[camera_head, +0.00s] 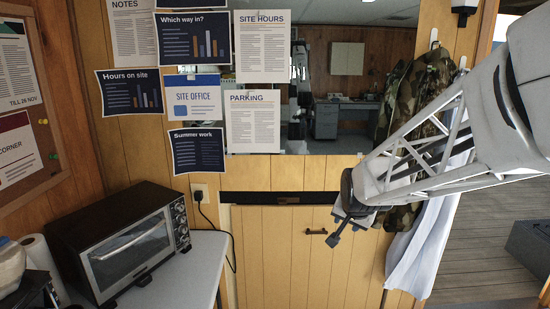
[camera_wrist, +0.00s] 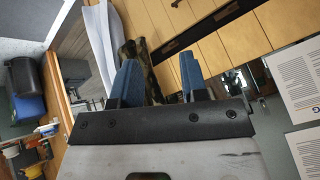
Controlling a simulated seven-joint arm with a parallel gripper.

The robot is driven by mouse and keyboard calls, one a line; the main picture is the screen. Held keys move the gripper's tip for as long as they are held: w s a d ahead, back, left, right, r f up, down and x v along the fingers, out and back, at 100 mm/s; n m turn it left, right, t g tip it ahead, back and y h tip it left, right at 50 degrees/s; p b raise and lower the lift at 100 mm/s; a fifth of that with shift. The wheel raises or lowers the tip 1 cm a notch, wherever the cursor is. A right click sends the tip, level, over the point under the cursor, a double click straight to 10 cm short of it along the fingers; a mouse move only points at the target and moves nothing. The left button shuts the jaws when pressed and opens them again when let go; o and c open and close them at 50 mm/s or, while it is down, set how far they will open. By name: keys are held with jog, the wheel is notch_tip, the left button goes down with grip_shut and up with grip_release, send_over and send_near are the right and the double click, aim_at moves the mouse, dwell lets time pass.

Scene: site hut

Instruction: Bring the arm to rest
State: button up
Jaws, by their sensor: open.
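My gripper (camera_head: 347,228) hangs at the end of my white lattice arm, which reaches in from the right in the head view. It is in front of the wooden cupboard door (camera_head: 290,262), near its upper right part. In the wrist view my gripper's two blue fingers (camera_wrist: 158,80) stand apart with nothing between their tips. Wood panelling and a camouflage jacket show beyond them. My gripper holds nothing. Whether any part of my arm touches the jacket or the white cloth behind it cannot be told.
A toaster oven (camera_head: 130,250) stands on the light counter (camera_head: 192,265) at lower left. The camouflage jacket (camera_head: 402,95) and a white cloth (camera_head: 425,255) hang behind my arm. Notices (camera_head: 252,120) cover the wall and mirror. Open plank floor (camera_head: 490,230) lies at right.

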jog(key=s+n+g, duration=0.4)
jog(key=s+n, duration=0.1)
jog(key=s, duration=2.6)
jog(key=shift+s+a+r+n+g, duration=0.25)
jog(key=shift+a+r+n+g, duration=0.05)
jog(key=shift+r, duration=0.15)
